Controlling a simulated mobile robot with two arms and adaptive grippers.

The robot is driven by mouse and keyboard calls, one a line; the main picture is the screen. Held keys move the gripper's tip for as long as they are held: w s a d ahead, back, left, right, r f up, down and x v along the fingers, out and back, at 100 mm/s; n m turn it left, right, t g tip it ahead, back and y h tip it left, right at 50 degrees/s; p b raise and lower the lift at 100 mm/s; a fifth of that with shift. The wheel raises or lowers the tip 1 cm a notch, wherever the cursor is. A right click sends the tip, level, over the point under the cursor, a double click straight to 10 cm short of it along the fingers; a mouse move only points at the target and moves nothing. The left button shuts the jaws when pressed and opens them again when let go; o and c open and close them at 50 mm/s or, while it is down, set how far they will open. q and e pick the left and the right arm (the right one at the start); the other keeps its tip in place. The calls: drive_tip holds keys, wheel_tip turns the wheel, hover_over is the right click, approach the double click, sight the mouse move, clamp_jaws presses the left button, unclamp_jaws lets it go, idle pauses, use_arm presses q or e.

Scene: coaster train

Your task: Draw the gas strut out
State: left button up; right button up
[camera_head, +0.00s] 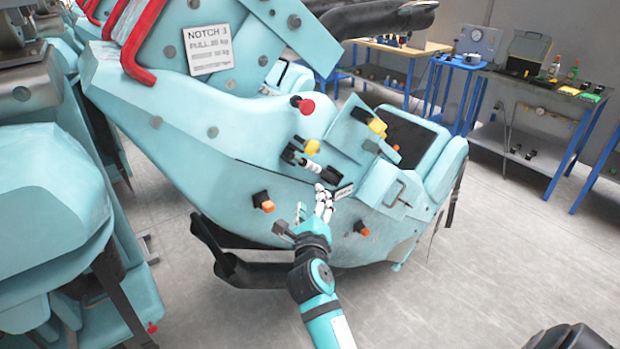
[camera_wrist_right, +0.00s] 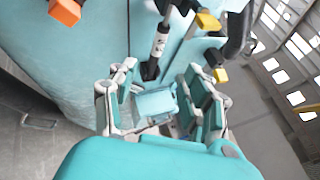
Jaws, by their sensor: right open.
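The gas strut (camera_head: 308,164) is a short black and silver cylinder with a printed label, on the side of the teal coaster car (camera_head: 215,140). In the right wrist view the strut (camera_wrist_right: 158,50) hangs down in the upper middle, its dark lower end near the gap between my fingers. My right gripper (camera_head: 324,200) is just below the strut in the head view. In the wrist view my right gripper (camera_wrist_right: 160,88) is open, with a finger on each side and no strut held. Contact with the strut cannot be told. My left gripper is not in view.
A yellow knob (camera_head: 312,147) and a red knob (camera_head: 303,104) stick out close to the strut. An orange-tipped part (camera_head: 264,202) projects to its lower left. Workbenches (camera_head: 545,85) with tools stand at the back right.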

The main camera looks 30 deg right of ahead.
sight(311, 169)
drive_tip(key=p+x, duration=0.1)
drive_tip(key=x, duration=1.1)
drive_tip(key=shift+w+a, duration=0.1)
drive_tip(key=shift+w, duration=0.25)
drive_tip(key=shift+w+d, duration=0.3)
drive_tip(key=shift+w, duration=0.25)
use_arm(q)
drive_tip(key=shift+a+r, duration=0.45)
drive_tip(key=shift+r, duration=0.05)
use_arm(e)
drive_tip(key=shift+d, duration=0.1)
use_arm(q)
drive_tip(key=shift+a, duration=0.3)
use_arm(e)
clamp_jaws()
